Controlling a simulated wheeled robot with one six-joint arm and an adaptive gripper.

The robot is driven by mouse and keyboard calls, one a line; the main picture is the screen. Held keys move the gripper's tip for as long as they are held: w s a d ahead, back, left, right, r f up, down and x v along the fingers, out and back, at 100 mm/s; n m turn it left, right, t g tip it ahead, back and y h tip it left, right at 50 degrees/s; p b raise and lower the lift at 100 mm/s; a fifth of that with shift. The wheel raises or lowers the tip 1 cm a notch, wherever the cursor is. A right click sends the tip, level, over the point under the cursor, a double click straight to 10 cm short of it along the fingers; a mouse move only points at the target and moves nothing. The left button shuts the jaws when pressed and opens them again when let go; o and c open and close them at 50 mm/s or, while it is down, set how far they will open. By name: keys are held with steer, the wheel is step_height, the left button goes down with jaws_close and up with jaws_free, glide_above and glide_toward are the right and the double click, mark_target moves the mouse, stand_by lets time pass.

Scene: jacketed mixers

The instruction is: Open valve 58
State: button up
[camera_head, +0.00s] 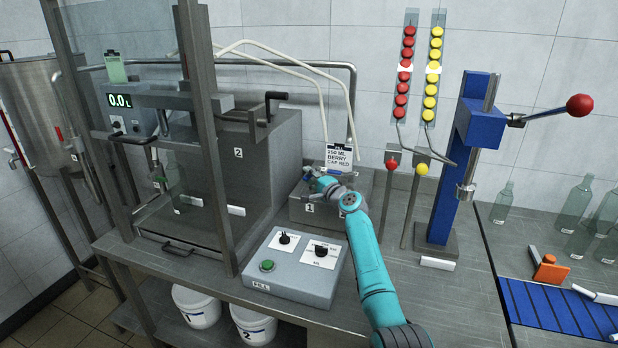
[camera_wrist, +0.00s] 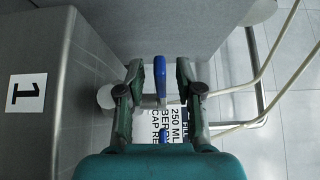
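A valve with a blue lever handle (camera_wrist: 160,70) shows in the wrist view. The lever lies between the two fingers of my gripper (camera_wrist: 159,80), with a gap on each side. My gripper is open. In the head view my gripper (camera_head: 322,184) is at the box marked 1, just below the hanging label, with a bit of the blue handle (camera_head: 334,170) beside it. No number 58 is readable, so I cannot confirm which valve this is.
A label reading 250 ML BERRY CAP RED (camera_head: 339,157) hangs above my gripper. A steel tank marked 2 (camera_head: 250,150) stands to the left. The fill control box (camera_head: 296,268) is in front. Pale hoses (camera_head: 290,62) run above. A blue capping press (camera_head: 462,150) stands to the right.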

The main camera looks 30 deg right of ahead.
steer(key=shift+w, duration=0.15)
jaws_close()
steer(key=shift+s+d+n+y, duration=0.3)
steer(key=shift+n+y, duration=0.2)
steer(key=shift+y, duration=0.4)
steer(key=shift+s+n+g+y, duration=0.2)
steer(key=shift+n+y, duration=0.3)
steer(key=shift+y, duration=0.25)
steer(key=shift+s+n+g+y, duration=0.2)
steer(key=shift+n+y, duration=0.3)
steer(key=shift+y, duration=0.25)
